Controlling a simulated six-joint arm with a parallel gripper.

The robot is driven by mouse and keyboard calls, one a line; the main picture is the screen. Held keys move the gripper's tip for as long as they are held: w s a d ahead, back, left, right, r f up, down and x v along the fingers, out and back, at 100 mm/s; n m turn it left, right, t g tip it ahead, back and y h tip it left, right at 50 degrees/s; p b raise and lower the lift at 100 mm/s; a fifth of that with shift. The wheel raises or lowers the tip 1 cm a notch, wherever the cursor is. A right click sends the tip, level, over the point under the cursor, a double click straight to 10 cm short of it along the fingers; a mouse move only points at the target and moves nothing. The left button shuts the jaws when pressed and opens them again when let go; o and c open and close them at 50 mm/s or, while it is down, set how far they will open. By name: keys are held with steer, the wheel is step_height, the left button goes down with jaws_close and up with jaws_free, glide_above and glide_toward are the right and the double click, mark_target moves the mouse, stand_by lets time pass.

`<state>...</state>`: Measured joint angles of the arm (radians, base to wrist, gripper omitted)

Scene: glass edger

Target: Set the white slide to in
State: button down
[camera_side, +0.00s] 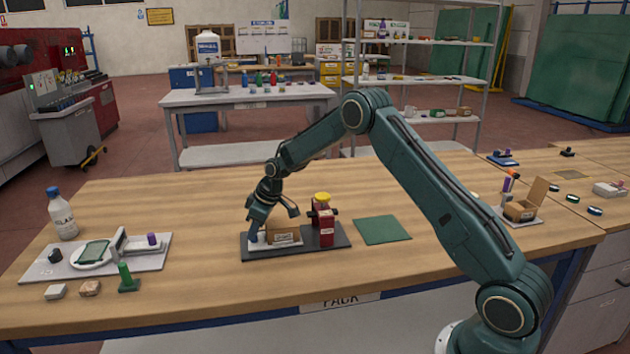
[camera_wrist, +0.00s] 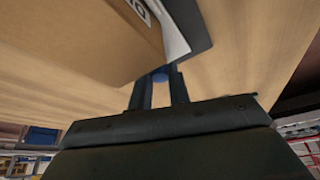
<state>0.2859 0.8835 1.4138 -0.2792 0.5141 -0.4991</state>
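The white slide (camera_side: 258,247) lies low on the left part of a dark base plate (camera_side: 338,243), beside a small brown box (camera_side: 285,236). A blue knob (camera_side: 253,237) stands at its left end. My gripper (camera_side: 253,229) points down at this knob from above. In the wrist view the blue knob (camera_wrist: 160,76) sits between my two fingertips (camera_wrist: 160,84) and fills the narrow gap, so the gripper looks shut on it. A strip of the white slide (camera_wrist: 172,30) shows beyond the fingers.
A red block with a yellow knob (camera_side: 323,197) stands right of the brown box. A green mat (camera_side: 382,230) lies further right. A light board (camera_side: 60,268) with several items and a green peg (camera_side: 126,277) stand at left.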

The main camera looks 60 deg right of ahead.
mark_target(285, 223)
steer(key=s+d, duration=0.5)
steer(key=shift+s+d, duration=0.4)
steer(key=c, duration=1.6)
jaws_free()
steer(key=shift+r, duration=0.15)
steer(key=v, duration=1.3)
steer(key=shift+s+r, duration=0.15)
steer(key=shift+r, duration=0.15)
